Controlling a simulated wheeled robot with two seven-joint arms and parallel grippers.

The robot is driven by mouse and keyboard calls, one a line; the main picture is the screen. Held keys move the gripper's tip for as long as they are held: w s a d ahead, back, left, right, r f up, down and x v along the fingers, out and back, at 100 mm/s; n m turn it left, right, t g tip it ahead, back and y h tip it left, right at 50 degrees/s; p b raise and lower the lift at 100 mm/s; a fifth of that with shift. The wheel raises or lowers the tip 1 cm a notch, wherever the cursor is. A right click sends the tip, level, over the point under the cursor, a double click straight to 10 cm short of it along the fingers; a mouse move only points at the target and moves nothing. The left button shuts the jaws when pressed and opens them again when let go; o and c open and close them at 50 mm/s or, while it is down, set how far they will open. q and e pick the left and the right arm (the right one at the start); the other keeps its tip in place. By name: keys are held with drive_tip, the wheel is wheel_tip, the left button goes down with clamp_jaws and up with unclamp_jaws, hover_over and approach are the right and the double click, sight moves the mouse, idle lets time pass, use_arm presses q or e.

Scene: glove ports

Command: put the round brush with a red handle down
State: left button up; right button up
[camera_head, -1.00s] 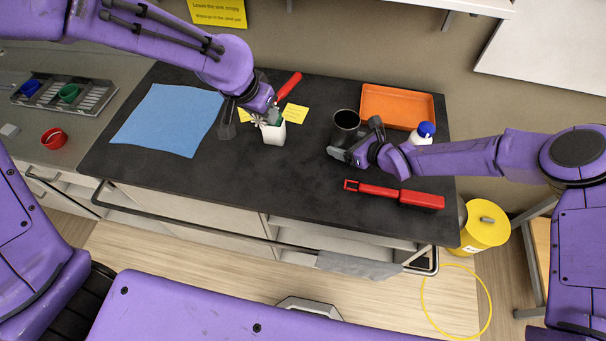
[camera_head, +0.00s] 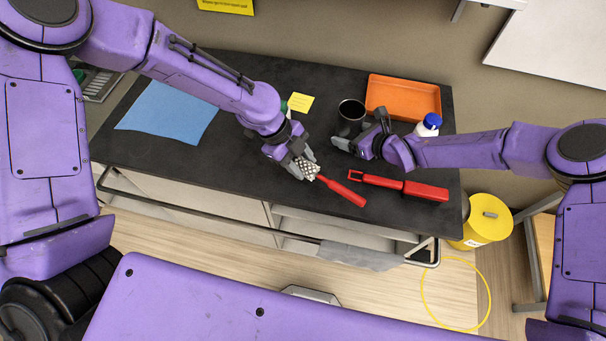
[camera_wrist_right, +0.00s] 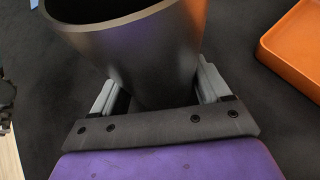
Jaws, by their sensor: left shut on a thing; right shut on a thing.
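The round brush has a pale, dark-speckled head (camera_head: 310,169) and a red handle (camera_head: 344,191). My left gripper (camera_head: 299,163) is shut on it at the head end, over the front middle of the dark bench (camera_head: 240,185). The handle points to the lower right, toward the bench's front edge. I cannot tell whether the brush touches the bench top. My right gripper (camera_head: 359,142) is shut on a dark grey cup (camera_head: 350,108). In the right wrist view the cup (camera_wrist_right: 140,50) stands between the two fingers.
A red long-handled tool (camera_head: 425,191) lies just right of the brush handle. An orange tray (camera_head: 403,97) and a blue-capped bottle (camera_head: 429,124) stand behind my right gripper. A blue cloth (camera_head: 168,112) lies left. My left arm mostly hides the white container. The front left bench is clear.

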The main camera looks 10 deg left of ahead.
use_arm(q)
wheel_tip(320, 180, down, 5)
idle(0.3)
drive_tip(key=o, duration=1.1)
drive_tip(key=shift+f, duration=0.15)
drive_tip(key=v, duration=1.2)
